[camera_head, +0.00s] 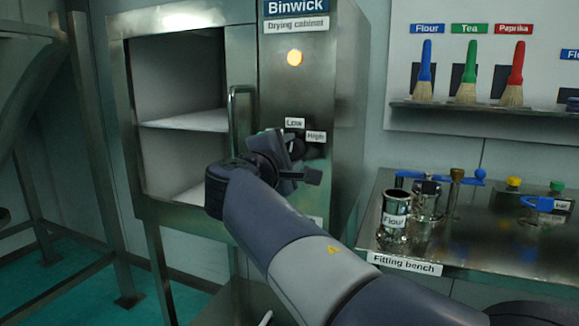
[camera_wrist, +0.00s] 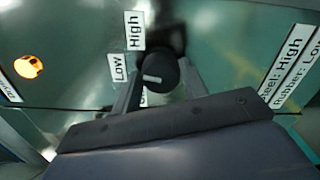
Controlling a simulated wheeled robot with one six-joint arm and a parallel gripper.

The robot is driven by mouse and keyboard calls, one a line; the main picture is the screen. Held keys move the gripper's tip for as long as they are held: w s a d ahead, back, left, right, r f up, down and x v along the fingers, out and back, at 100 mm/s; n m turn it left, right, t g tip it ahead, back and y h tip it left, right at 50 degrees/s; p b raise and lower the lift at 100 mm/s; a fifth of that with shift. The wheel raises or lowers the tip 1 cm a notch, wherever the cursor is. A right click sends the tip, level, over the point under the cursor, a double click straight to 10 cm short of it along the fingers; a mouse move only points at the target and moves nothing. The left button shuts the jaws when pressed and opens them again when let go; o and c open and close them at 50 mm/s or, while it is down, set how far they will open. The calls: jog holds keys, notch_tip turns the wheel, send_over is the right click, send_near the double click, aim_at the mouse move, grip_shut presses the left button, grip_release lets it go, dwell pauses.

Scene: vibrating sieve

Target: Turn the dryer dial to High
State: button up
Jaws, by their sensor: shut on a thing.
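The dryer dial (camera_wrist: 158,70) is a dark round knob on the drying cabinet's metal front. In the wrist view its short white mark lies near its lower edge, nearly level. The Low label (camera_wrist: 118,68) is left of the dial and the High label (camera_wrist: 134,30) is above it. My gripper (camera_wrist: 160,82) has one finger on each side of the dial and is shut on it. In the head view my gripper (camera_head: 287,150) is at the panel below the Low label (camera_head: 295,123), left of the High label (camera_head: 316,136), and largely hides the dial.
The drying cabinet (camera_head: 345,110) has an orange lamp (camera_head: 294,58), a vertical handle (camera_head: 233,120) and a shelf inside. A metal frame stands at left.

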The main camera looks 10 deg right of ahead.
jog(key=m+b, duration=0.1)
jog(key=m, duration=0.1)
jog(key=m+b, duration=0.4)
jog(key=shift+f, duration=0.4)
jog(key=shift+r+m+b, duration=0.1)
jog(key=shift+m+b, duration=1.1)
jog(key=shift+m, duration=0.7)
jog(key=o, duration=1)
jog(key=shift+r, duration=0.1)
jog(key=shift+c, duration=0.2)
jog(key=p+v, duration=0.1)
jog(key=v, duration=1)
jog(key=shift+p, duration=0.35)
jog(key=shift+w+d, duration=0.1)
